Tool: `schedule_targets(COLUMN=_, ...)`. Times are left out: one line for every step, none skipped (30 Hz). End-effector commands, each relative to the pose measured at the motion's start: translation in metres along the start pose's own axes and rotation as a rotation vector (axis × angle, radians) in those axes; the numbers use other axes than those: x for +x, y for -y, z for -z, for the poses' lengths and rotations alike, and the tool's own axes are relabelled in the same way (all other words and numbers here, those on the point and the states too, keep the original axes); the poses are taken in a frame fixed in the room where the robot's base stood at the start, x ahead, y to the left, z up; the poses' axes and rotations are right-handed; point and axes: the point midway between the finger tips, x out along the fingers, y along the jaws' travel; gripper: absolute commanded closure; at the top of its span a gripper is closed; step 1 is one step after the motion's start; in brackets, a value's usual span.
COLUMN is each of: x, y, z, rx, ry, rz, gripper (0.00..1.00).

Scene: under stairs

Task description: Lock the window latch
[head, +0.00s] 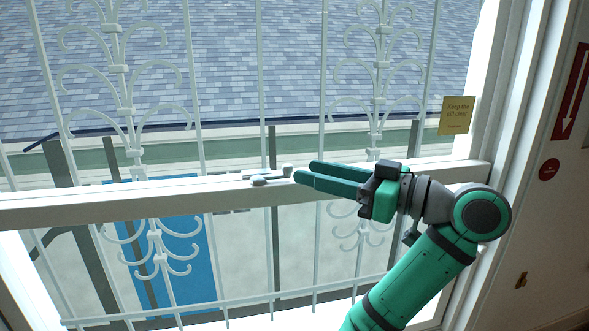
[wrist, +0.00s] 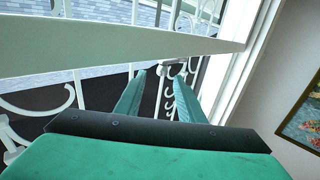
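The window latch (head: 270,177) is a small pale grey and white fitting on the white meeting rail (head: 120,200) of the sash window. Its lever points left along the rail, and a rounded knob is at its right end. My gripper (head: 304,170) comes in from the right at rail height, its two green fingertips close to the right end of the latch. In the wrist view my gripper (wrist: 160,75) has its fingers apart, with a small pale part of the latch (wrist: 166,68) beyond and between the tips. I cannot tell whether they touch.
White scrolled bars (head: 125,110) stand just outside the glass. A yellow note (head: 455,115) is on the right side of the window frame. The right wall carries a red arrow sign (head: 572,95) and a red round sign (head: 549,169). A framed picture (wrist: 304,115) hangs at right in the wrist view.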

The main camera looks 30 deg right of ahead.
Motion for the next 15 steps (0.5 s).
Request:
schedule_targets(x=-0.009, y=-0.001, z=0.0, rx=0.0, ry=0.001, rz=-0.003, gripper=0.65)
schedule_targets(x=-0.013, y=-0.001, z=-0.001, rx=0.001, ry=0.001, rz=-0.002, gripper=0.65)
schedule_targets(x=-0.018, y=-0.001, z=-0.001, rx=0.001, ry=0.001, rz=-0.001, gripper=0.65)
schedule_targets(x=-0.021, y=0.0, z=-0.001, rx=0.001, ry=0.001, rz=0.001, gripper=0.65)
schedule_targets(x=-0.024, y=0.0, z=-0.001, rx=0.001, ry=0.002, rz=0.001, gripper=0.65)
schedule_targets(x=-0.028, y=0.0, z=-0.001, rx=0.001, ry=0.002, rz=0.001, gripper=0.65)
schedule_targets(x=-0.03, y=0.0, z=-0.001, rx=0.001, ry=0.001, rz=0.003, gripper=0.65)
schedule_targets(x=-0.032, y=0.0, z=-0.001, rx=0.001, ry=0.001, rz=0.004, gripper=0.65)
schedule_targets(x=-0.034, y=0.001, z=-0.001, rx=0.002, ry=0.001, rz=0.005, gripper=0.65)
schedule_targets(x=-0.035, y=0.001, z=-0.001, rx=0.002, ry=0.001, rz=0.005, gripper=0.65)
schedule_targets(x=-0.036, y=0.001, z=-0.001, rx=0.002, ry=0.001, rz=0.005, gripper=0.65)
schedule_targets(x=-0.037, y=0.001, z=-0.001, rx=0.002, ry=0.001, rz=0.005, gripper=0.65)
schedule_targets(x=-0.037, y=0.001, z=-0.001, rx=0.002, ry=0.001, rz=0.006, gripper=0.65)
schedule_targets(x=-0.037, y=0.001, z=-0.001, rx=0.002, ry=0.001, rz=0.006, gripper=0.65)
schedule_targets(x=-0.038, y=0.001, z=-0.001, rx=0.002, ry=0.001, rz=0.006, gripper=0.65)
